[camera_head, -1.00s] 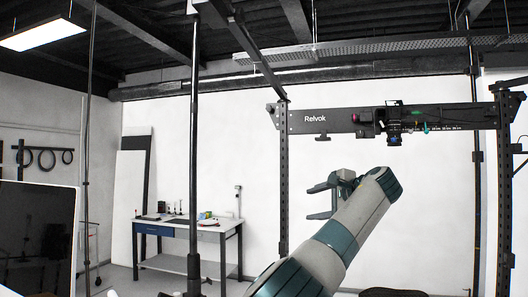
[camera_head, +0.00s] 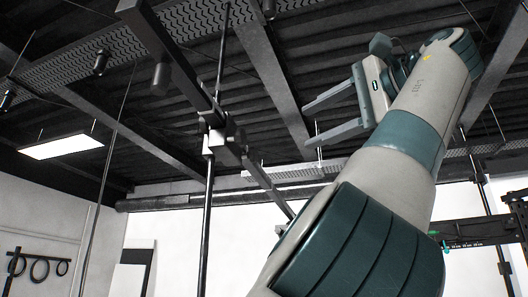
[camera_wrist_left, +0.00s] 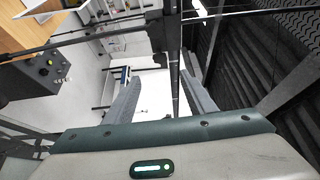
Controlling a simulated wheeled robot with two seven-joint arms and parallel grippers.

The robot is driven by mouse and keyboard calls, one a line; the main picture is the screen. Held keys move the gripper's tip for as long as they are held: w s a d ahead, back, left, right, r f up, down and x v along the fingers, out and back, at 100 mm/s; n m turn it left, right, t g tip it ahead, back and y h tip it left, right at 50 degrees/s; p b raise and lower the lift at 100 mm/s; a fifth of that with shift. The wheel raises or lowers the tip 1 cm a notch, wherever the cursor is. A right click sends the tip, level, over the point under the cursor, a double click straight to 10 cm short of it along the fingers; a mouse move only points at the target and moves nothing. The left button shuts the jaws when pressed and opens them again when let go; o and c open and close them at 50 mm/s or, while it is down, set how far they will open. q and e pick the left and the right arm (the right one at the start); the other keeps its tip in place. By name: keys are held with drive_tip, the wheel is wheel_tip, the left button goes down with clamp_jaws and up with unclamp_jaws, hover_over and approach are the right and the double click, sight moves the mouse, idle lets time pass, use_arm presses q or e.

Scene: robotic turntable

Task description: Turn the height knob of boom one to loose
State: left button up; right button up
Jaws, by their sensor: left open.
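A black boom (camera_head: 172,55) runs diagonally across the upper left of the head view. It meets a vertical black pole (camera_head: 208,215) at a clamp block (camera_head: 228,152) with grey parts. Which of these parts is the height knob I cannot tell. My left gripper (camera_head: 307,127) is raised to the right of the clamp, apart from it in the picture, fingers pointing left and empty. In the left wrist view the open fingers (camera_wrist_left: 157,76) frame a thin dark pole (camera_wrist_left: 174,60) farther off. My right gripper is not in view.
A black rack beam (camera_head: 475,232) is at the lower right. A lit ceiling panel (camera_head: 62,146) and wall rings (camera_head: 40,268) are at the left. The wrist view shows a dark box with knobs (camera_wrist_left: 40,72) and a wooden surface (camera_wrist_left: 22,28).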

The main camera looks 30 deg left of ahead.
use_arm(q)
drive_tip(key=shift+w+f, duration=0.1)
drive_tip(key=shift+w, duration=0.2)
approach(256, 155)
drive_tip(key=x, duration=0.8)
drive_tip(key=shift+s+a, duration=0.1)
drive_tip(key=shift+a, duration=0.2)
drive_tip(key=shift+d, duration=0.1)
drive_tip(key=shift+c, duration=0.5)
drive_tip(key=c, duration=0.9)
